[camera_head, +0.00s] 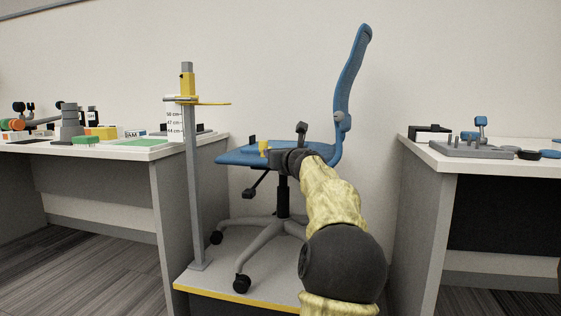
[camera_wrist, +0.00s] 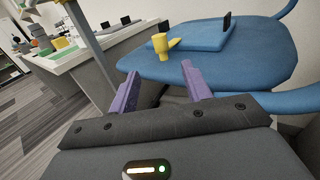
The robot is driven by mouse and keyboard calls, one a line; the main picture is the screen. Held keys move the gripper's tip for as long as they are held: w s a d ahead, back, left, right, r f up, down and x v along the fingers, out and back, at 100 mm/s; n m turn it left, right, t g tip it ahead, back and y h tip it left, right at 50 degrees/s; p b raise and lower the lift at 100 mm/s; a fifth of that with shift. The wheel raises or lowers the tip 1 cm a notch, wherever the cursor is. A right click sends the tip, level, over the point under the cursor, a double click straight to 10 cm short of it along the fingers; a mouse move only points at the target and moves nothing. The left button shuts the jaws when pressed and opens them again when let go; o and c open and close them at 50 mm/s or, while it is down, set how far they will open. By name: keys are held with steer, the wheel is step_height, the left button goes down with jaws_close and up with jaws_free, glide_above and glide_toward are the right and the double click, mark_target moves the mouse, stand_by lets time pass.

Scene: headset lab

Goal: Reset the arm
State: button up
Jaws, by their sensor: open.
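My gripper (camera_wrist: 160,69) shows in the wrist view with its two purple fingers spread apart and nothing between them. The fingers point toward the seat of a blue office chair (camera_wrist: 225,62). A small yellow piece (camera_wrist: 161,44) stands on the seat beyond the fingertips, apart from them. In the head view my arm reaches up from the lower right, and its dark end hides part of the chair (camera_head: 350,80). The fingers are hard to make out there. The yellow piece (camera_head: 263,148) shows just left of the arm's end.
A height gauge post (camera_head: 192,180) with a yellow slider stands left of the chair on a yellow-edged platform (camera_head: 225,285). A left table (camera_head: 110,151) and a right table (camera_head: 450,163) hold several small parts. Grey floor (camera_head: 90,270) is clear at the left.

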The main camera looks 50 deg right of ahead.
steer(key=shift+v, duration=0.85)
steer(key=shift+w, duration=0.1)
